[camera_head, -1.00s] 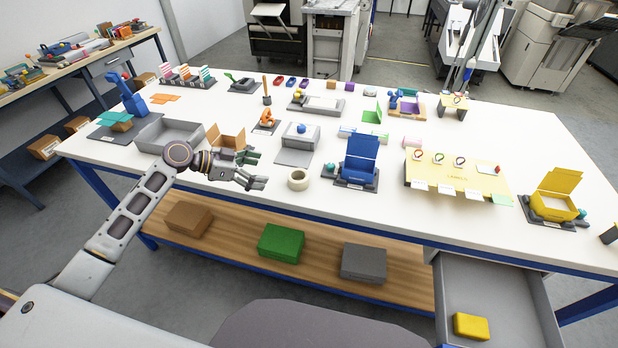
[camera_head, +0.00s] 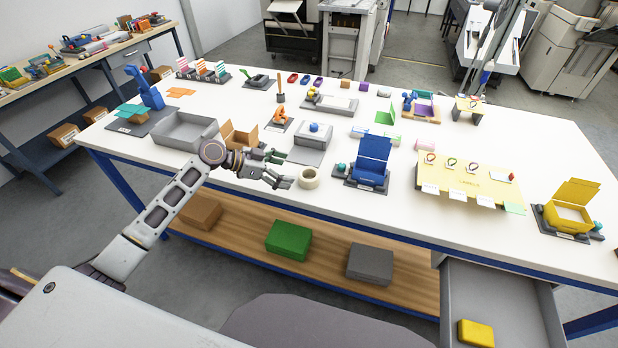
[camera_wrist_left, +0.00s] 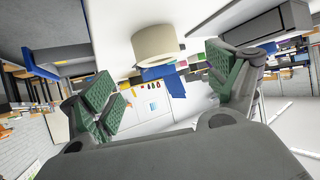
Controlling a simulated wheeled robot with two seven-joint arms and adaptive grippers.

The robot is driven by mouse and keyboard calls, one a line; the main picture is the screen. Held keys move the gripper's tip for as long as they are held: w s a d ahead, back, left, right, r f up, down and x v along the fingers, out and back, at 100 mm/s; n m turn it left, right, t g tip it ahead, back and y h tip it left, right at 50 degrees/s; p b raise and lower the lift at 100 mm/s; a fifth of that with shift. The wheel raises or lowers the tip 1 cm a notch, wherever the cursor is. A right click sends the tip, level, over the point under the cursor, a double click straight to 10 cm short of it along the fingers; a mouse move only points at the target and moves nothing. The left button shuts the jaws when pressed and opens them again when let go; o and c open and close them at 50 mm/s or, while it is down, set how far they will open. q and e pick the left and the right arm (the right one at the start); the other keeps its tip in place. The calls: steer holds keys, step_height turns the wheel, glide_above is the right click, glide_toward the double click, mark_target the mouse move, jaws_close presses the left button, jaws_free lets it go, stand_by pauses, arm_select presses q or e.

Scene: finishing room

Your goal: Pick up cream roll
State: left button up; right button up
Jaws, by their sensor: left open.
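The cream roll (camera_head: 309,179) is a short, ring-shaped roll lying flat on the white table near its front edge, left of the blue open box. My left gripper (camera_head: 284,169) is open just left of the roll, with its fingers pointing right towards it. In the left wrist view the roll (camera_wrist_left: 157,45) shows ahead, between and beyond the two green-padded fingers, with nothing between them. A small gap seems to remain between fingertips and roll. My right gripper is not in view.
The blue box (camera_head: 370,165) stands close right of the roll. A cardboard box (camera_head: 238,138) and a grey tray (camera_head: 185,131) are behind and left of my gripper. A grey block with a blue ball (camera_head: 313,140) is behind. An open drawer (camera_head: 505,300) juts out at the front right.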

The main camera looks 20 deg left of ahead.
mark_target(316, 175)
arm_select(q)
steer(key=shift+x, duration=1.9)
steer(key=shift+d+p, duration=0.15)
steer(key=shift+p, duration=0.15)
steer(key=shift+p+x, duration=0.5)
steer(key=shift+x, duration=0.45)
steer(key=shift+p+x, duration=0.35)
steer(key=shift+x, duration=1.2)
steer(key=shift+r, duration=0.1)
steer(key=c, duration=1.1)
steer(key=shift+r, duration=0.15)
steer(key=shift+r+b, duration=0.75)
steer(key=shift+r, duration=4.1)
